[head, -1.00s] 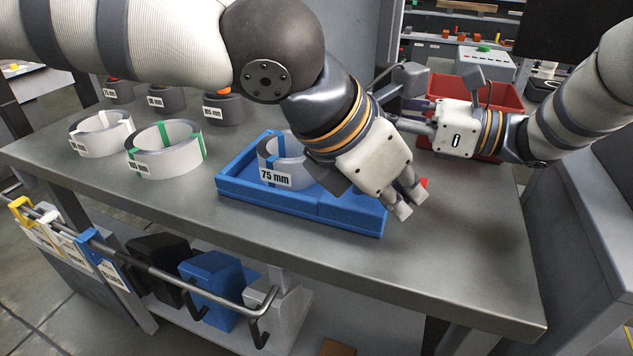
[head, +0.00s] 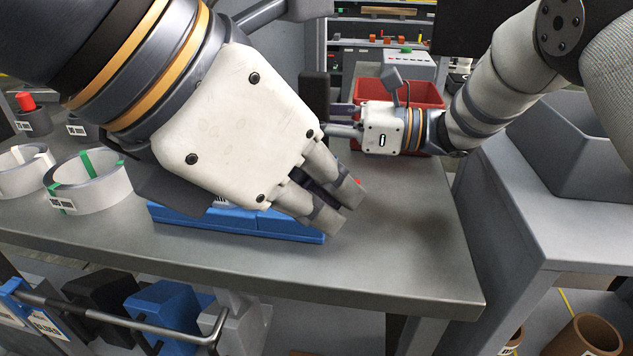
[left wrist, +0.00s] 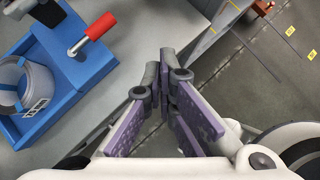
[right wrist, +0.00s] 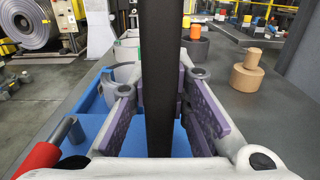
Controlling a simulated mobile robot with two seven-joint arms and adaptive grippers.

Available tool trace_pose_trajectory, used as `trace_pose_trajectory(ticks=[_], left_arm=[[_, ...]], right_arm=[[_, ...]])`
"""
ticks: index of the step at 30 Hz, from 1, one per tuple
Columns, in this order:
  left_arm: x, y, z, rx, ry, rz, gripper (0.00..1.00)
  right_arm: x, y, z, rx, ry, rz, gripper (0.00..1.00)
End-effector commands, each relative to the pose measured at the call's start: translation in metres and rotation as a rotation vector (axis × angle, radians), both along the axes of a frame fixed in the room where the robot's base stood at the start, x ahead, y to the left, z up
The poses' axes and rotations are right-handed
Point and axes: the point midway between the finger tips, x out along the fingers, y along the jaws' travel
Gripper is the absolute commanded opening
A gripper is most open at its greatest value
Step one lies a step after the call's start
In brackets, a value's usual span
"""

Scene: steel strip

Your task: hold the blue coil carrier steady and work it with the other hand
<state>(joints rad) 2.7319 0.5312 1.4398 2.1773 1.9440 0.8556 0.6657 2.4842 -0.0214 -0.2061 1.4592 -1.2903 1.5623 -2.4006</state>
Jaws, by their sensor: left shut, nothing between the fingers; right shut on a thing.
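The blue coil carrier (head: 240,224) lies on the steel bench, mostly hidden behind my left gripper in the head view. In the left wrist view the carrier (left wrist: 42,128) holds a grey coil (left wrist: 28,84) and has a lever with a red handle (left wrist: 101,26). My left gripper (head: 335,200) is shut and empty, in front of the carrier; in its wrist view it points past the bench edge. My right gripper (head: 340,122) is shut on a dark upright post (right wrist: 158,70) at the carrier's far side. The post's base is hidden.
White coils with green bands (head: 90,182) stand at the left of the bench. A red bin (head: 425,93) stands behind my right gripper. The bench's right front (head: 410,230) is clear.

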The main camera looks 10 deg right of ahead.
Motion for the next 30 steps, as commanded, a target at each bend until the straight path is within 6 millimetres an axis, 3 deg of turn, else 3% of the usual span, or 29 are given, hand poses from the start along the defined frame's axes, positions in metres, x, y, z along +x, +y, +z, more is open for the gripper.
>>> trace_pose_trajectory(ticks=[14, 17, 24, 30], left_arm=[[-0.006, 0.003, 0.008, 0.0, 0.0, 0.0, 0.0], [-0.01, 0.011, 0.02, -0.004, -0.002, 0.002, 0.0], [-0.031, 0.047, 0.07, -0.003, -0.002, 0.001, 0.0], [-0.042, 0.065, 0.096, -0.001, 0.0, 0.0, 0.0]], right_arm=[[-0.001, 0.001, -0.004, -0.004, 0.005, 0.002, 0.0], [-0.001, 0.001, -0.004, -0.004, 0.005, 0.002, 0.0], [-0.001, 0.001, -0.004, -0.004, 0.006, 0.002, 0.0], [-0.001, 0.001, -0.004, -0.004, 0.005, 0.002, 0.0]])
